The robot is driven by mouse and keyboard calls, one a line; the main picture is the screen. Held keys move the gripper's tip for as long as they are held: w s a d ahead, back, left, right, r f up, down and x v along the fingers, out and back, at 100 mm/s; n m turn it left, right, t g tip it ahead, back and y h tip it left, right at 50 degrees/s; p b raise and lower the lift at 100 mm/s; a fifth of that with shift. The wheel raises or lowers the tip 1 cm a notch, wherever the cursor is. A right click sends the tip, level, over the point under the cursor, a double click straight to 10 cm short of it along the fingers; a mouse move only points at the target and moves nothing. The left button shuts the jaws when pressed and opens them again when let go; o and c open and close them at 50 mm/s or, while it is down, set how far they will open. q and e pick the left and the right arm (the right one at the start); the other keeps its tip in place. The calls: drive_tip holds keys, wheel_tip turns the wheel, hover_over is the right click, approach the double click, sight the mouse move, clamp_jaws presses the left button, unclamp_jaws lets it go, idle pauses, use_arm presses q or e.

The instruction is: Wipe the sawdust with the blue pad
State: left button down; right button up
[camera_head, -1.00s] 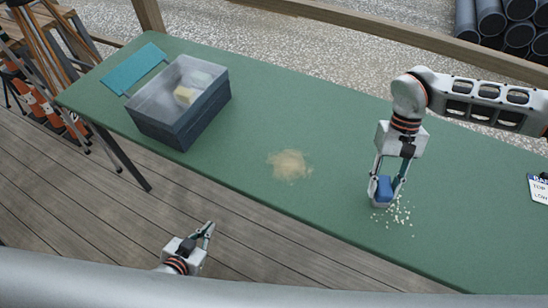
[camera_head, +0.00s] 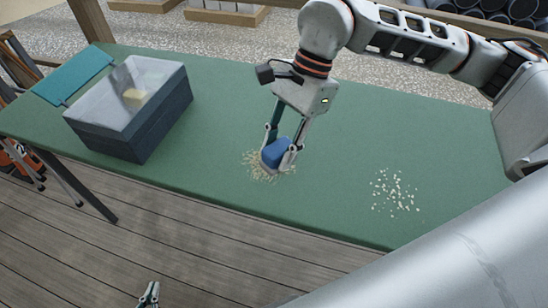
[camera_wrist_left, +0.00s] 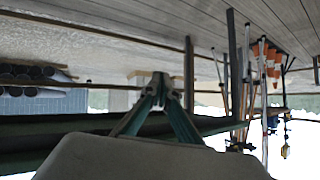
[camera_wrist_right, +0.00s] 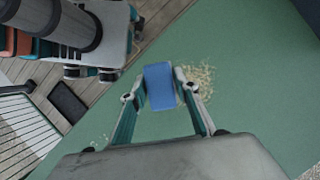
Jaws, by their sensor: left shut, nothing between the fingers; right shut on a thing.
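The blue pad (camera_head: 276,153) is between the fingers of my right gripper (camera_head: 282,150), which is shut on it. The pad is at the sawdust (camera_head: 256,167), a pale patch on the green table, and covers part of it. In the right wrist view the pad (camera_wrist_right: 160,86) sits between the fingertips, with the sawdust (camera_wrist_right: 199,80) showing beside it to the right. I cannot tell whether the pad touches the table. My left gripper (camera_head: 150,290) is shut and empty, low over the deck in front of the table; its fingertips (camera_wrist_left: 160,82) meet in the left wrist view.
White crumbs (camera_head: 395,192) lie on the green table (camera_head: 340,150) to the right. A dark box with a clear lid (camera_head: 130,110) stands at the left, holding a yellowish thing. A teal sheet (camera_head: 73,77) lies behind it. Orange-striped barriers (camera_head: 20,165) stand left of the table.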

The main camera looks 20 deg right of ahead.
drive_tip(key=shift+s+a+f+m+b, duration=0.15)
drive_tip(key=shift+f+m+b, duration=0.25)
drive_tip(key=shift+m, duration=0.2)
drive_tip(key=shift+r+m+t+b, duration=0.2)
drive_tip(key=shift+m+t+b, duration=0.15)
drive_tip(key=shift+m+t, duration=0.25)
use_arm(q)
drive_tip(key=f, duration=0.1)
drive_tip(key=s+f, duration=0.1)
drive_tip(key=shift+d+f, duration=0.1)
drive_tip(key=shift+f, duration=0.25)
use_arm(e)
drive_tip(key=shift+s+f, duration=0.1)
